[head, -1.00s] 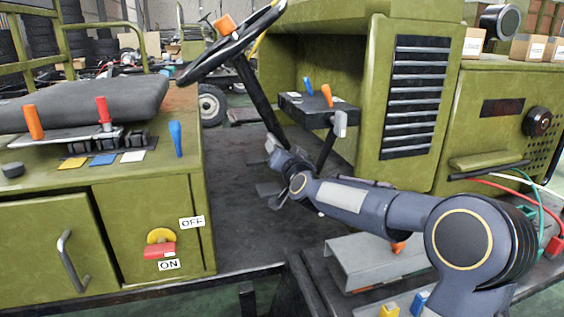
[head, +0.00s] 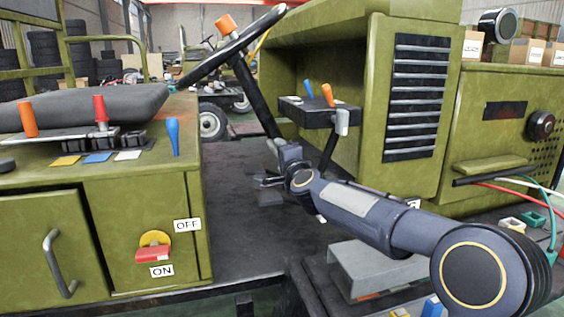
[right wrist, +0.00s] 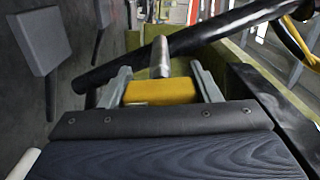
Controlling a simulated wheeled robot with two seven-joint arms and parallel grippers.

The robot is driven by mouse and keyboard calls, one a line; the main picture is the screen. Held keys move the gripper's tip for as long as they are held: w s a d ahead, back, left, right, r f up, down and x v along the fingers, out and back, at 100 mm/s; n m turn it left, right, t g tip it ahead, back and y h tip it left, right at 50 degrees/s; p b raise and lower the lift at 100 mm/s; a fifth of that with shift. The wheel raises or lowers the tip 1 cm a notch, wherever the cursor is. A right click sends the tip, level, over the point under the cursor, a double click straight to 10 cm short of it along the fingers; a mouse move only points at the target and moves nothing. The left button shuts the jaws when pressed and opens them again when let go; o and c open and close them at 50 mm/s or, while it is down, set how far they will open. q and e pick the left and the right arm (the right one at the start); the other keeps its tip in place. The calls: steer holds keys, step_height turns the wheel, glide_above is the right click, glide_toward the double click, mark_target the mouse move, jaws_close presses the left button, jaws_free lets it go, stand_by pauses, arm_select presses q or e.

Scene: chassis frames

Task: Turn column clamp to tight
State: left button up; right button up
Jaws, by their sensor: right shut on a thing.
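The black steering column (head: 252,95) slopes down from the steering wheel to the cab floor. In the head view my right gripper (head: 274,146) is at the column's lower end, where the clamp cannot be made out. In the right wrist view the dark column (right wrist: 190,45) crosses in front of my right gripper (right wrist: 164,90). Its two grey fingers are shut on a yellow block, which looks like the clamp handle (right wrist: 160,92). A metal pin (right wrist: 160,58) rises from the block at the column. Whether the clamp is tight cannot be told. My left gripper is not in view.
Dark pedals (head: 268,190) are close beside my right gripper; a pad shows in the wrist view (right wrist: 38,42). A lever box (head: 318,112) stands right of the column. A seat cabinet (head: 130,200) with a red-yellow ON/OFF switch (head: 154,246) is at left.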

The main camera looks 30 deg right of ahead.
steer(key=shift+f+m, duration=0.1)
steer(key=shift+m, duration=0.6)
steer(key=o, duration=1)
steer(key=shift+s, duration=0.15)
steer(key=v, duration=0.7)
steer(key=shift+s+b, duration=0.3)
steer(key=shift+b, duration=0.05)
